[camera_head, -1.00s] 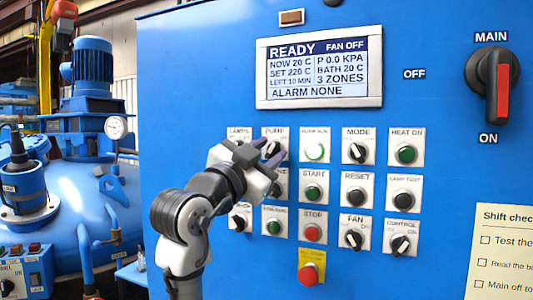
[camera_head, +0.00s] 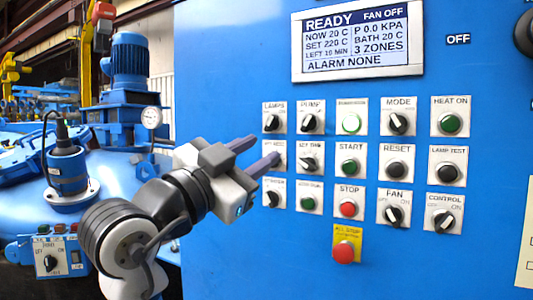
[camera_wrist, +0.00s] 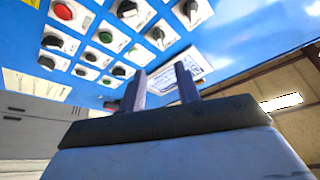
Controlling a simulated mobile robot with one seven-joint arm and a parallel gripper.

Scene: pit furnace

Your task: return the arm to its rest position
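My gripper (camera_head: 254,153) is in front of the left edge of the button area on the blue control panel (camera_head: 240,60). Its two purple-grey fingers are spread apart with nothing between them. In the head view the fingers overlap the left column of switches, and the fingertips appear near it. In the wrist view the gripper (camera_wrist: 160,85) shows the same open gap, with the panel's switches and display (camera_wrist: 180,73) beyond. Whether the fingers touch the panel cannot be told, but a gap seems to show.
The display (camera_head: 358,40) reads READY and FAN OFF. A red stop button on a yellow plate (camera_head: 346,245) sits low on the panel. A blue furnace with a motor (camera_head: 130,60) and gauge (camera_head: 151,118) stands left. A small switch box (camera_head: 48,258) is at lower left.

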